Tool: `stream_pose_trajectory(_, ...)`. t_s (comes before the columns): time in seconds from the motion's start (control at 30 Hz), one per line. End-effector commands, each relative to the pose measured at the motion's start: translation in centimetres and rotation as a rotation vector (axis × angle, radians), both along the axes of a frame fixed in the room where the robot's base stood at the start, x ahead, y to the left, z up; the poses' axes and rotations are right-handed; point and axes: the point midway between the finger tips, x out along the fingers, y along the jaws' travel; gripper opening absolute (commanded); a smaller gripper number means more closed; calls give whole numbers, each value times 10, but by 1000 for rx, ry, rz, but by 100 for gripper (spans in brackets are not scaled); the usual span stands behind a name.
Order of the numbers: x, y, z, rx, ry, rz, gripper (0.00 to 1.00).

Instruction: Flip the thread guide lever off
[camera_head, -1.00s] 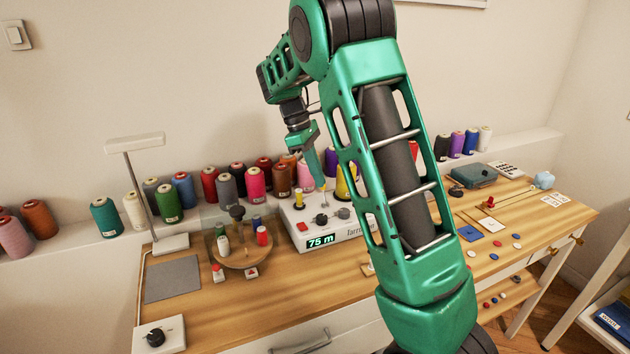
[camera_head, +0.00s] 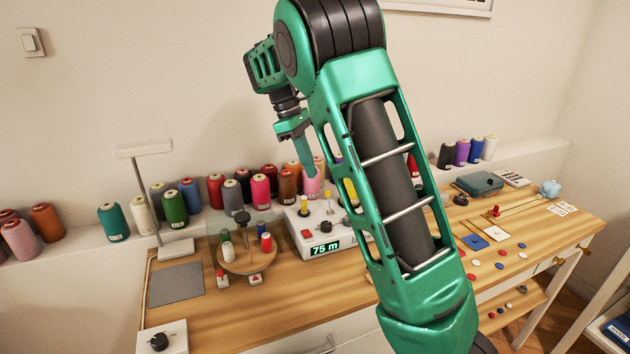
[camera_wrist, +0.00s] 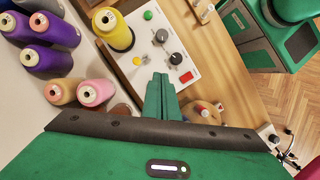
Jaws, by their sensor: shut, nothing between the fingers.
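The white winding machine (camera_head: 290,222) with the green "75 m" display stands on the table, partly hidden behind my arm. On its top, a small yellow-tipped part (camera_head: 328,196) that may be the thread guide lever stands by the dark knobs. It also shows in the wrist view as a yellow end with a short pale stem (camera_wrist: 138,60); its setting cannot be told. My gripper (camera_head: 314,173) is shut and empty, above the back of the machine. In the wrist view my closed fingers (camera_wrist: 160,80) point at the machine's top, apart from the yellow part in the picture.
In the wrist view a large yellow spool (camera_wrist: 118,36), a green button (camera_wrist: 148,15) and a red button (camera_wrist: 186,77) are on the machine. A round wooden spool stand (camera_head: 250,264) is left of it. Several thread spools line the wall ledge behind.

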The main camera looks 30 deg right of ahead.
Motion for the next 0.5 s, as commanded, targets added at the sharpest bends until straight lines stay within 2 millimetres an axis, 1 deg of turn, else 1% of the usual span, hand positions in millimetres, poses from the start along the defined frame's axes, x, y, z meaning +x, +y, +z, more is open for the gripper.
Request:
stream_pose_trajectory(0.03,7,2,8,-2,-3,2,0)
stream_pose_trajectory(0.2,22,6,30,-1,-3,1,0)
stream_pose_trajectory(0.3,28,7,38,-1,-2,1,0)
stream_pose_trajectory(0.5,32,9,46,0,0,0,0)
